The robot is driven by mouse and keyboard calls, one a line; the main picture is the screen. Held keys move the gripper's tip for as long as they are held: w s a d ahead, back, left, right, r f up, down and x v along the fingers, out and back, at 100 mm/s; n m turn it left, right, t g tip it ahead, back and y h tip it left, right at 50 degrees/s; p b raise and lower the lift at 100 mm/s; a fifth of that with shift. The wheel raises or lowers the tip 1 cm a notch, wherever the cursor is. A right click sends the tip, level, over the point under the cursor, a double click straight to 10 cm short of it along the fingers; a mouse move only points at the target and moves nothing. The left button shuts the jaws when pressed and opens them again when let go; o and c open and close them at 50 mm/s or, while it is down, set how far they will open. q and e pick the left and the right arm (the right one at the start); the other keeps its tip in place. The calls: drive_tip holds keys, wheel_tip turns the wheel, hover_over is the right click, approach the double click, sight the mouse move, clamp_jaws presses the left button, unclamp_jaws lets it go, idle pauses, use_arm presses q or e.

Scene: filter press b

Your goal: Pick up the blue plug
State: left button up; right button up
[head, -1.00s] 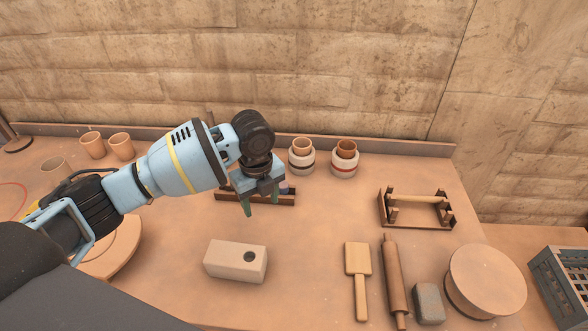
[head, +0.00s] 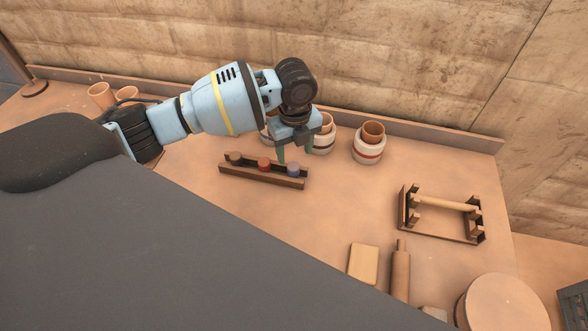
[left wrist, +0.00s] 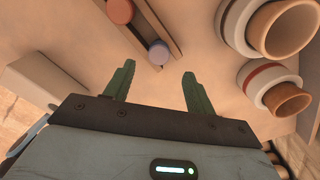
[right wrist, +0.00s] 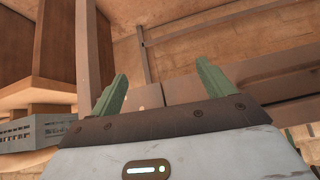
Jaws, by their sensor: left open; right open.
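The blue plug (head: 293,168) stands at the right end of a narrow brown wooden rack (head: 232,175). A red plug (head: 264,163) is in the middle and a dark plug (head: 233,157) at the left end. My left gripper (head: 296,153) is open and empty, pointing down close to the blue plug; contact does not show. In the left wrist view the blue plug (left wrist: 158,52) appears beyond the two green fingertips, roughly centred between them. My right gripper (right wrist: 155,85) is open and empty, away from the rack.
Striped jars with brown cups, one with a red band (head: 368,150), stand right of my left gripper. A wooden stand with a rod (head: 440,204) is further right. A rolling pin (head: 401,272) and a paddle (head: 363,262) lie nearer. My dark body hides the table's near left.

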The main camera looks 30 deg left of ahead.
sight(293, 166)
use_arm(q)
drive_tip(key=shift+a+f, duration=0.15)
drive_tip(key=shift+f, duration=2.55)
drive_tip(key=c, duration=1)
drive_tip(key=shift+c, duration=0.2)
drive_tip(key=shift+r, duration=0.45)
drive_tip(key=r, duration=0.2)
drive_tip(key=shift+s+a+r, duration=0.25)
drive_tip(key=shift+r, duration=0.15)
drive_tip(key=s+a+r, duration=0.1)
drive_tip(key=s+a, duration=0.7)
drive_tip(key=s, duration=0.4)
drive_tip(key=shift+s+a+r, duration=0.15)
drive_tip(key=shift+s+a, duration=0.05)
drive_tip(key=shift+s, duration=0.2)
